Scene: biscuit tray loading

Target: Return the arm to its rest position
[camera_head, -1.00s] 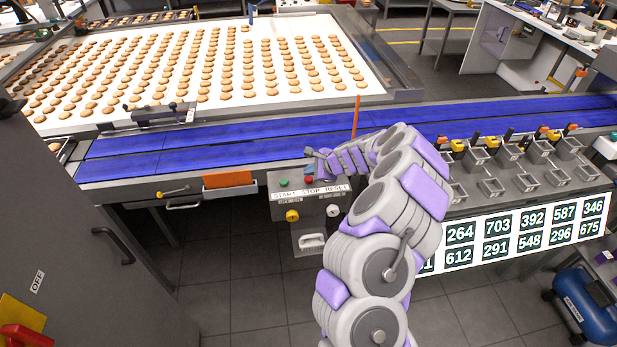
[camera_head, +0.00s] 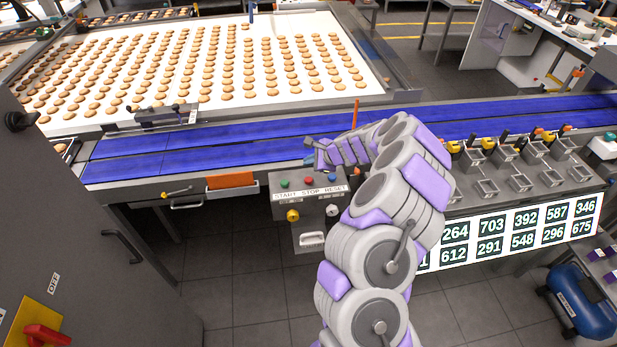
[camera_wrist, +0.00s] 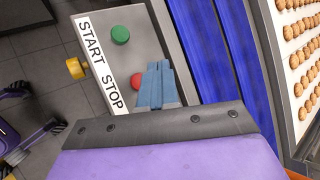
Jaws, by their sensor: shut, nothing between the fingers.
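My arm reaches from the bottom of the head view over the control box (camera_head: 284,211). My gripper (camera_head: 310,163) is partly hidden at the arm's far end, just above and behind the box's buttons. In the wrist view the blue-grey fingers of my gripper (camera_wrist: 158,70) are together and empty. They appear over the panel, near the red STOP button (camera_wrist: 137,82), which they partly overlap. The green START button (camera_wrist: 120,35) is in clear view beside them. The head view also shows the blue RESET button (camera_head: 332,178). Whether the fingers touch the panel cannot be told.
A blue conveyor (camera_head: 130,165) runs behind the box, with a thin orange post (camera_head: 355,118) near my arm. Small metal trays (camera_head: 487,187) and a number board (camera_head: 510,236) are on the right. A grey cabinet (camera_head: 60,200) stands at left. Biscuits lie on a white table (camera_head: 330,30) beyond.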

